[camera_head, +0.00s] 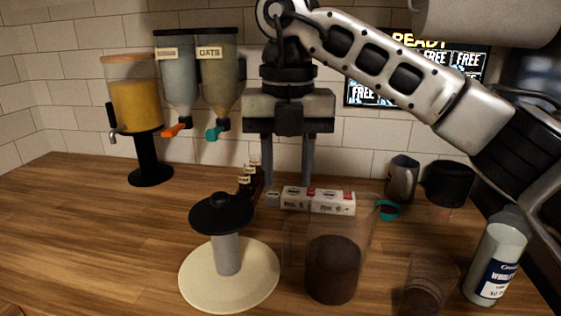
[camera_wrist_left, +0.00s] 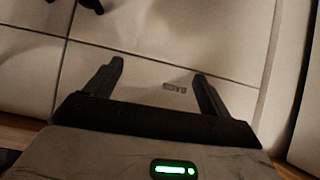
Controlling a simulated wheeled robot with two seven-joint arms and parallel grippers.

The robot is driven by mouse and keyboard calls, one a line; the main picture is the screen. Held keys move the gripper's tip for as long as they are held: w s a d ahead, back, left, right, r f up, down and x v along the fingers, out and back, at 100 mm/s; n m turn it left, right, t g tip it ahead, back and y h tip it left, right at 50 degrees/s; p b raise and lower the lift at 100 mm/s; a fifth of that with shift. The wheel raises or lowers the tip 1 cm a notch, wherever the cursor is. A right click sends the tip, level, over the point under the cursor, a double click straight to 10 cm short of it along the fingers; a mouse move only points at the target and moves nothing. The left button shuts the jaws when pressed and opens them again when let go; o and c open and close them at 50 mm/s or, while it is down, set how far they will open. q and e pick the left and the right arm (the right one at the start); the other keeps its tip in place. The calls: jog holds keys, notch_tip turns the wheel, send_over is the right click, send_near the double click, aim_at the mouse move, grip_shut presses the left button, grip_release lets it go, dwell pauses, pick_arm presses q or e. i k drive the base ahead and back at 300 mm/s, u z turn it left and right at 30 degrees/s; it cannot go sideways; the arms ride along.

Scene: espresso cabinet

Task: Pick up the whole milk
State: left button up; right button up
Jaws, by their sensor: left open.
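The whole milk is most likely the pale bottle (camera_head: 497,264) with a dark blue and white label, upright on the counter at the far right; its label is only partly legible. My right gripper (camera_head: 279,181) points down over the back middle of the counter, well to the left of the bottle. Its two fingers are wide apart with nothing between them that I can tell is held. My left gripper (camera_wrist_left: 158,68) shows in the left wrist view, open and empty in front of pale panels. The milk is not visible in that view.
A clear container with dark contents (camera_head: 333,268), a smaller clear cup (camera_head: 428,285) and a tamper-like item on a cream plate (camera_head: 263,290) stand in front. Small boxes (camera_head: 318,200) lie under my right gripper. A metal pitcher (camera_head: 402,178) stands behind the milk.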

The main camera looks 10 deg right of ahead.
aim_at(507, 235)
jog(key=k, duration=1)
